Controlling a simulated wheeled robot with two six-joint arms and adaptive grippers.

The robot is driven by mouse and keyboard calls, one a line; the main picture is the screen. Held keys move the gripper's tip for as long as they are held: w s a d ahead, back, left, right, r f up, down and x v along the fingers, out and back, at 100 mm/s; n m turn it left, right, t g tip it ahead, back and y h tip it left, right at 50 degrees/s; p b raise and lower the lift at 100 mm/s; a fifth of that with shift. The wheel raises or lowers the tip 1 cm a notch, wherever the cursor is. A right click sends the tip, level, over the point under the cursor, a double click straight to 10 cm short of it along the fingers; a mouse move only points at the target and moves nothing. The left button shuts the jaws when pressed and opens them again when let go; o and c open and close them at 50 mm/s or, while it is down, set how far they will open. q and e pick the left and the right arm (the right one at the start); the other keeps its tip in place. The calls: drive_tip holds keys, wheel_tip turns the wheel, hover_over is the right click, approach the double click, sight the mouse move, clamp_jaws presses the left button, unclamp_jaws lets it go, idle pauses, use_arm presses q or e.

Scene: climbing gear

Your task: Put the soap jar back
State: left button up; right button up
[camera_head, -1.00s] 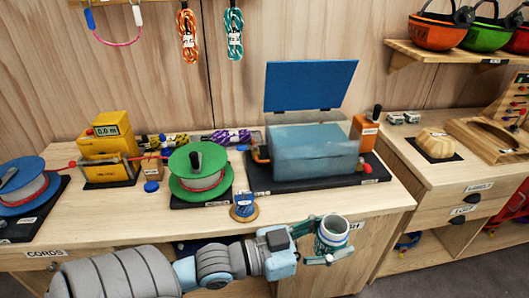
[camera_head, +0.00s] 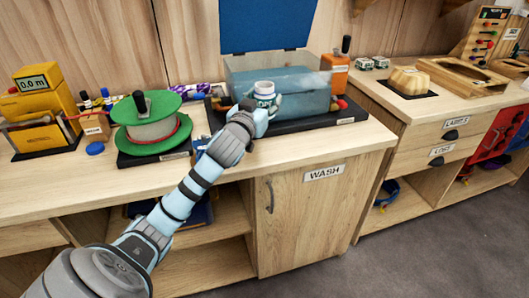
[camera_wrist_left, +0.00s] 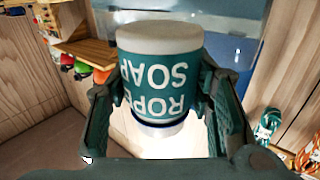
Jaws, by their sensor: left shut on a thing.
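The soap jar (camera_head: 264,88) is a small cylinder with a white top and a dark green label. My left gripper (camera_head: 266,101) is shut on it and holds it in front of the blue wash tub (camera_head: 305,96). In the left wrist view the jar (camera_wrist_left: 165,72) sits between both fingers, its "ROPE SOAP" label upside down in the picture. The head view does not show clearly how far the jar is from the tub. My left arm hides part of the bench top below the jar. My right gripper is not in view.
A green cord reel (camera_head: 150,125) stands left of my arm, with a yellow meter box (camera_head: 38,95) beyond it. The tub's blue lid (camera_head: 268,24) stands open. The bench top (camera_head: 310,148) is clear at front right.

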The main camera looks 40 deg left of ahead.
use_arm(q)
wheel_tip(320, 180, down, 13)
drive_tip(key=b, duration=0.4)
drive_tip(key=shift+r, duration=0.2)
drive_tip(key=shift+f, duration=0.3)
drive_tip(key=o, duration=1.3)
drive_tip(key=shift+c, duration=0.2)
drive_tip(key=shift+r, duration=0.15)
drive_tip(key=shift+s+d, duration=0.15)
drive_tip(key=shift+s, duration=0.25)
drive_tip(key=p+v, duration=0.1)
drive_tip(key=v, duration=1)
